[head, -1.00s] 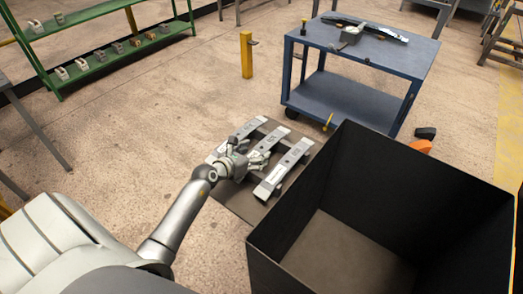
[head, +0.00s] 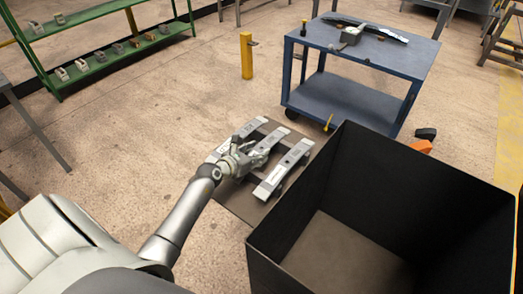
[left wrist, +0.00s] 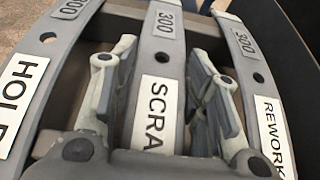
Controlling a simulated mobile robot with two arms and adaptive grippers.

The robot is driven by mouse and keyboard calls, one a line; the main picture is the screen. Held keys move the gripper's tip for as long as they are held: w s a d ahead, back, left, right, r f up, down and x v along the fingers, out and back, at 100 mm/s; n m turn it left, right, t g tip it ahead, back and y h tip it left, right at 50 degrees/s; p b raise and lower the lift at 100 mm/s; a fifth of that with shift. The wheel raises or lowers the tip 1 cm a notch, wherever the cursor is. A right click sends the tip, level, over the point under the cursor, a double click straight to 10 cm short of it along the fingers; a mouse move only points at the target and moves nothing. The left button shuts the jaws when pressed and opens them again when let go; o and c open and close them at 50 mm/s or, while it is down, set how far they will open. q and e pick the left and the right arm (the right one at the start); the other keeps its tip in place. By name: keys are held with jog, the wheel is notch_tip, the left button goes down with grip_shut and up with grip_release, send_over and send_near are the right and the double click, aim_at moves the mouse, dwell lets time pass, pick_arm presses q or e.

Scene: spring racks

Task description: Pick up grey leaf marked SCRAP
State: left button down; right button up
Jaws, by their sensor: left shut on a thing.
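The grey leaf marked SCRAP (left wrist: 157,60) lies between two other leaves, and the last letter of its label is hidden by my gripper. It is the middle leaf in the head view (head: 272,138). My left gripper (left wrist: 165,95) is shut on the SCRAP leaf, one finger on each side of it. In the head view my left gripper (head: 246,155) covers part of that leaf. My right gripper is not in view.
A leaf lettered "HOL" (left wrist: 72,22) lies left and a REWORK leaf (left wrist: 270,105) right, close by. The leaves rest on a dark rack (head: 238,203). A black bin (head: 310,195) stands right, a blue cart (head: 355,105) behind, green shelves (head: 105,50) back left.

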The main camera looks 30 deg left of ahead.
pick_arm(q)
jog(key=shift+r, duration=0.2)
jog(key=shift+w+r, duration=0.1)
